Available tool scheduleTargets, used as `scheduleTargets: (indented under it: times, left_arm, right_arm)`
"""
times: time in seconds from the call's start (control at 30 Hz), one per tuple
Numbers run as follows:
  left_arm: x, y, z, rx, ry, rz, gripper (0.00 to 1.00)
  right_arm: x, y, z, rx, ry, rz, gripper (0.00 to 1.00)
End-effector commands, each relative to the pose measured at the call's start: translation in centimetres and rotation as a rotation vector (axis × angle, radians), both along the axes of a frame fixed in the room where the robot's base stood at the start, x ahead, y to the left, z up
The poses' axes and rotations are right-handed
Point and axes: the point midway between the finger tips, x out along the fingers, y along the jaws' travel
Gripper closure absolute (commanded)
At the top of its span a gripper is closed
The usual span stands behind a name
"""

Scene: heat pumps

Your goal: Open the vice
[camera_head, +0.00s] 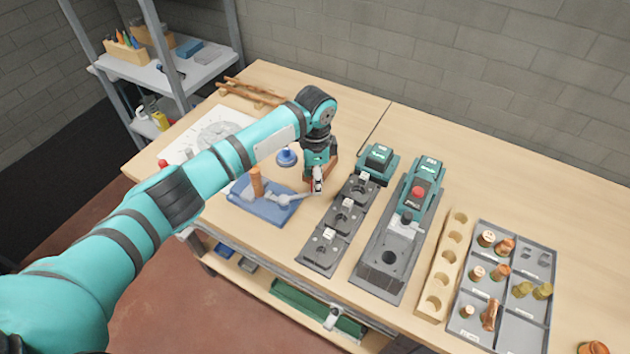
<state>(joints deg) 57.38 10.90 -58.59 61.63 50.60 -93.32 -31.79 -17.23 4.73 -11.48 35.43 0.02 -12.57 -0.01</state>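The vice (268,209) has a blue base and lies on the workbench left of centre. An upright copper-coloured cylinder (257,182) stands at its left part. A grey handle (290,199) reaches right from the vice. My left gripper (318,187) points down at the handle's right end, touching it or very close. The fingers are small and partly hidden, so I cannot tell whether they are shut on the handle. How far apart the jaws are is too small to tell. My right gripper is not in view.
Right of the vice stand a dark fixture row (318,252) and a green machine (424,178) with a red button. Further right are a wooden holder (434,284) and a grey tray (522,326) with copper fittings. A blue knob-like object (287,157) stands behind the vice.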

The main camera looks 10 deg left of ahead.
Motion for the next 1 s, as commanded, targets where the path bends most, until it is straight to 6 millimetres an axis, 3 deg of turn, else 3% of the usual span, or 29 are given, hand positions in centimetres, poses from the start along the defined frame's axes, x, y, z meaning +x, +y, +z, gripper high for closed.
scheduleTargets:
  times: [0.2, 0.4, 0.6, 1.0]
  left_arm:
    - [0.1, 0.0, 5.0, -0.003, -0.005, -0.001, 0.53]
    - [0.2, 0.0, 8.5, -0.002, -0.005, -0.001, 0.53]
    - [0.1, 0.1, 10.0, 0.000, -0.002, 0.000, 0.53]
    - [0.1, 0.0, 10.1, 0.000, -0.002, 0.000, 0.53]
  right_arm:
    - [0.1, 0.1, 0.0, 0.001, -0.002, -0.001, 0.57]
    - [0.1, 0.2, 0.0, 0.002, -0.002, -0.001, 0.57]
    - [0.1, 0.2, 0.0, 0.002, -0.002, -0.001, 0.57]
    - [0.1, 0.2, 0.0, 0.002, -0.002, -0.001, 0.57]
